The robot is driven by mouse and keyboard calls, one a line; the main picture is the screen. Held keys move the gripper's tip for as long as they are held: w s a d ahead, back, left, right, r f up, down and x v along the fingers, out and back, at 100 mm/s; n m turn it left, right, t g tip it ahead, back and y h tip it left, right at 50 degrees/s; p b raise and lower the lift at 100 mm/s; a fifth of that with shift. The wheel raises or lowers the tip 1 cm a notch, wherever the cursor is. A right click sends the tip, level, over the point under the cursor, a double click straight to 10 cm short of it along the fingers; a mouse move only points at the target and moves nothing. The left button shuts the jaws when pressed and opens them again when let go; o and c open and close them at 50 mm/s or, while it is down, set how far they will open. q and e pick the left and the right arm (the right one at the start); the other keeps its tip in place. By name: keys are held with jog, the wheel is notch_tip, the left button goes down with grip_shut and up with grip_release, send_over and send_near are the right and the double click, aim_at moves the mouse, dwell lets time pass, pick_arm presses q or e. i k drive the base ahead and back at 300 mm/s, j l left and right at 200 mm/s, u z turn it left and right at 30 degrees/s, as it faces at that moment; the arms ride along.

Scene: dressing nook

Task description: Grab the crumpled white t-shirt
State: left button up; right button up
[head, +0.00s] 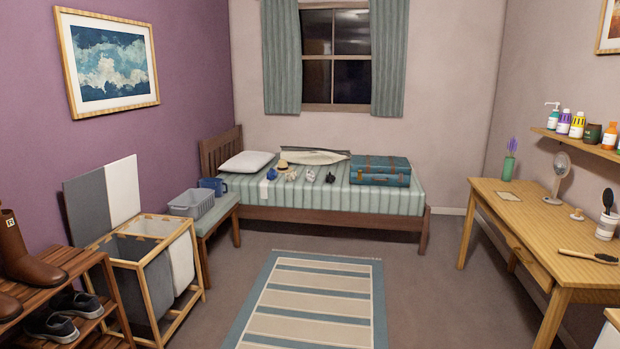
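A row of small crumpled cloth items lies along the front half of the bed (350,200). Two of them are whitish, one left of the middle (291,174) and one beside it to the right (310,176). A flat white cloth (264,189) lies at the bed's front left edge. They are too small and far away for me to tell which is the t-shirt. Neither of my grippers is in view, and nothing is touching these items.
A blue suitcase (380,168) and white pillow (246,161) are on the bed. A bench (217,222) with a grey basket (191,204), a laundry hamper (137,268) and shoe rack (60,262) line the left; a desk (540,232) stands right. The striped rug (312,305) is clear.

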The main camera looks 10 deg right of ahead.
aim_at(310, 174)
jog(key=i+l+z, duration=0.25)
jog(key=i, duration=0.3)
jog(key=i+j+z, duration=0.2)
jog(key=i, duration=1.7)
jog(key=i+l, duration=0.1)
jog(key=i, duration=2.4)
jog(key=i+l+u, duration=0.15)
jog(key=i, duration=0.5)
jog(key=i+l, duration=0.1)
jog(key=i, duration=0.5)
jog(key=j+u, duration=0.05)
